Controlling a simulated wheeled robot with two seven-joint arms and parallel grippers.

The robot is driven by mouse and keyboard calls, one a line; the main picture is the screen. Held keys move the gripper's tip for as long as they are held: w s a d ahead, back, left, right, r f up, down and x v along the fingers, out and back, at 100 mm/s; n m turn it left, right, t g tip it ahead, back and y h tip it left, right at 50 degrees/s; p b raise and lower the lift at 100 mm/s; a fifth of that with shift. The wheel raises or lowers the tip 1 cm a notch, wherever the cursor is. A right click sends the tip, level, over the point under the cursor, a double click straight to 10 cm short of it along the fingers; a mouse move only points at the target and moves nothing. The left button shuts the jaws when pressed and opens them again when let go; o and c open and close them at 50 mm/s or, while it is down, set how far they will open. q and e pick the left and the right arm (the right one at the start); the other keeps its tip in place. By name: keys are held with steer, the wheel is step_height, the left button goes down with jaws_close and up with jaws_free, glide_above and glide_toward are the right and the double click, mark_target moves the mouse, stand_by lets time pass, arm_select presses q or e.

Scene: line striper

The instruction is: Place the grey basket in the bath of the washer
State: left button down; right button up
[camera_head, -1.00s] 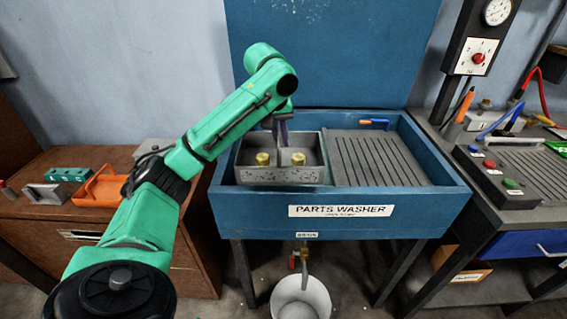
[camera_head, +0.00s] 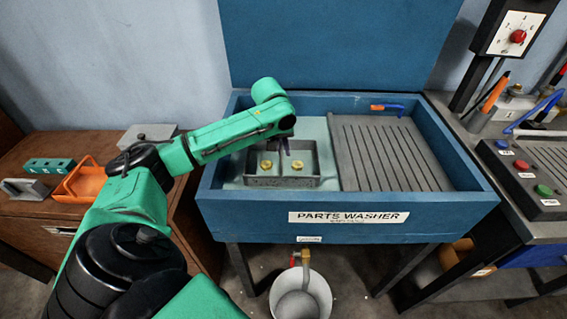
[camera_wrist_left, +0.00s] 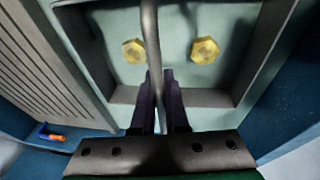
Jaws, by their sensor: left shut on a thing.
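The grey basket (camera_head: 282,182) is inside the left part of the blue parts washer (camera_head: 440,222), in the bath (camera_head: 232,172) with the pale green floor. Two brass hex parts sit in the basket (camera_head: 267,164); both also show in the left wrist view (camera_wrist_left: 205,50). My left gripper (camera_head: 284,148) is over the basket. In the left wrist view, its dark fingers (camera_wrist_left: 160,100) are shut on the basket's thin grey handle (camera_wrist_left: 150,45). Whether the basket touches the bath floor is hard to tell. My right gripper is not in view.
A slotted grey drainboard (camera_head: 385,155) fills the washer's right side, with an orange and blue tool (camera_head: 388,107) behind it. The raised blue lid (camera_head: 335,45) stands at the back. A white bucket (camera_head: 300,300) is below. An orange tray (camera_head: 82,184) lies on the left cabinet.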

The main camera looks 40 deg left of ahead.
mark_target(285, 167)
arm_select(q)
step_height(285, 167, down, 5)
steer(key=shift+d+f, duration=0.1)
steer(key=shift+f, duration=0.15)
steer(key=c, duration=0.9)
jaws_free()
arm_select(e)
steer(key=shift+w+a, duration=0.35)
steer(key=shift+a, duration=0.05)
arm_select(q)
steer(key=v, duration=1.2)
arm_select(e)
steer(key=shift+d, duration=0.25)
